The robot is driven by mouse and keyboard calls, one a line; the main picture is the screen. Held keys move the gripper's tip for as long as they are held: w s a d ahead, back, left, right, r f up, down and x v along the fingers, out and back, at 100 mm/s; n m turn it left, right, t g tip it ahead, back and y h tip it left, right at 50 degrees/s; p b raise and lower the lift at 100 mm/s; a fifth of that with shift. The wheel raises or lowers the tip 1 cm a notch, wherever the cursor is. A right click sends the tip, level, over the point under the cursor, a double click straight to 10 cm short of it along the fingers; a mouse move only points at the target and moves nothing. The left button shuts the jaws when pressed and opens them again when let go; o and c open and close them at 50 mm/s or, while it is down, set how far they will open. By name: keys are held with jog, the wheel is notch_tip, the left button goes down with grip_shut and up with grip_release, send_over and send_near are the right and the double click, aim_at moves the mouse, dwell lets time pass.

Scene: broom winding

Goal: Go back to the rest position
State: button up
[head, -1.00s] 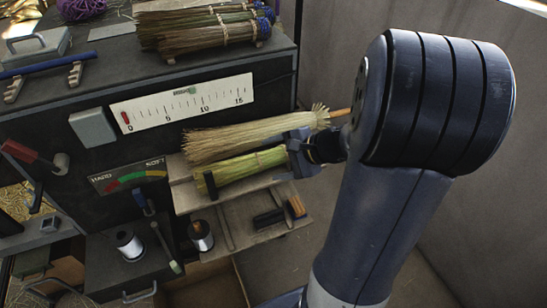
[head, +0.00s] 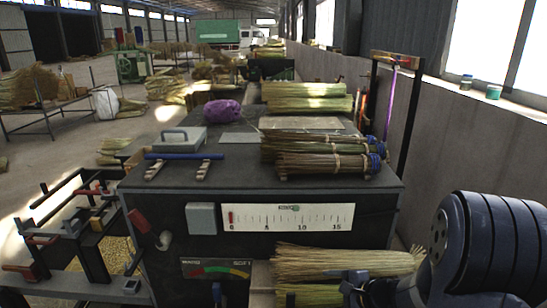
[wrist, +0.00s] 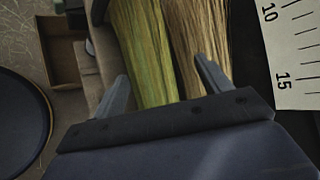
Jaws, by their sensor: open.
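My gripper (wrist: 166,82) is open, with its two fingers apart. In the wrist view a green straw bundle (wrist: 145,50) and a pale tan bundle (wrist: 185,40) lie ahead of and between the fingers; I cannot tell whether a finger touches them. In the head view my gripper (head: 360,287) is at the lower right, by the right part of the pale bundle (head: 335,262). The green bundle (head: 310,296) shows partly below it, cut by the frame edge. My arm hides the area to the right.
A dark workbench (head: 225,170) carries tied brooms (head: 320,160), a purple twine ball (head: 222,110), a grey box (head: 180,139) and a blue bar (head: 184,156). A white scale (head: 288,217) is on its front. A wall (head: 480,140) stands close on the right.

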jog(key=shift+r+p, duration=0.8)
jog(key=shift+r, duration=0.05)
jog(key=shift+f, duration=0.15)
